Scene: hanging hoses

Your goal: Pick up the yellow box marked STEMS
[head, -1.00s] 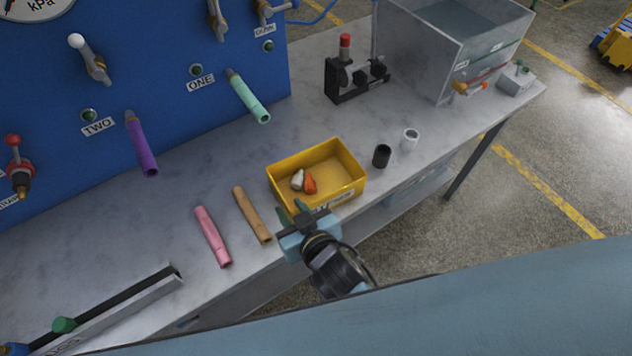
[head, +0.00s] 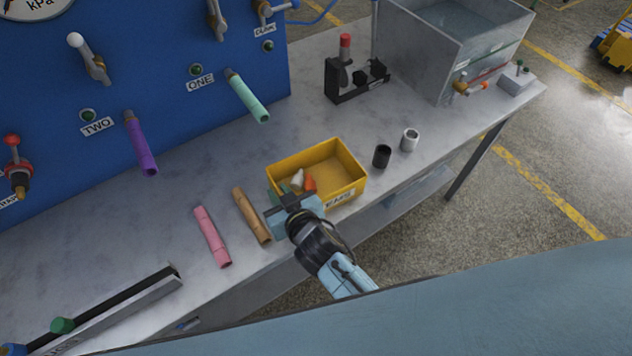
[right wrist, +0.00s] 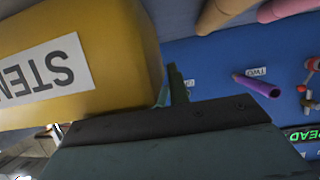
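The yellow box (head: 345,190) is an open bin near the front edge of the bench. Its white STEMS label (right wrist: 42,70) is large and upside down in the right wrist view, and partly covered in the head view. A whitish piece (head: 297,178) and an orange piece (head: 310,184) lie inside. My right gripper (head: 279,192) is at the box's near left corner, very close to its wall. In the right wrist view one greenish finger (right wrist: 176,84) stands beside the box's end. The other finger is mostly hidden, so the gap and any contact are unclear. My left gripper is out of view.
A tan hose piece (head: 251,216) lies just left of the box, and a pink one (head: 212,237) farther left. A black cup (head: 382,157) and a white cup (head: 410,140) stand to the right. A blue panel (head: 150,60) with hanging hoses rises behind.

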